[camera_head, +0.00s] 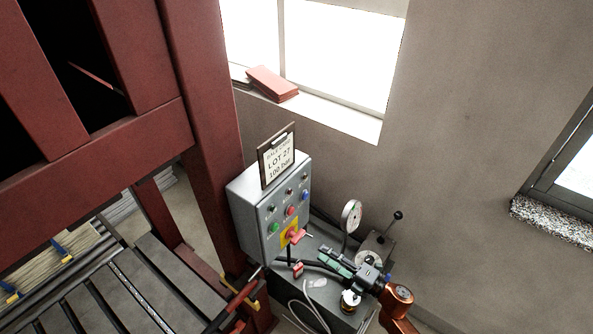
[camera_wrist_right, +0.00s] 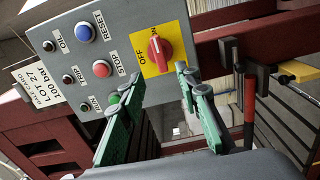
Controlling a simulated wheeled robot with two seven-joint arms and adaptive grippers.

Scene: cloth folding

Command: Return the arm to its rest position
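My right arm (camera_head: 395,302) comes in from the bottom right of the head view. Its gripper (camera_head: 328,262) has green fingers and is in front of and below a grey control box (camera_head: 243,217). In the right wrist view the two fingers of the gripper (camera_wrist_right: 160,80) are spread apart with nothing between them. A red rotary switch (camera_head: 297,237) on a yellow plate is on the box face; the switch also shows in the wrist view (camera_wrist_right: 159,48), just beyond the fingertips and apart from them. My left gripper is not in view.
A clipboard sign (camera_head: 277,156) stands on the box. A pressure gauge (camera_head: 351,215), a black-knobbed lever (camera_head: 397,216) and a small red object (camera_head: 297,269) are close to the right gripper. A red steel frame (camera_head: 207,120) rises at left. Open wall (camera_head: 460,120) lies right.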

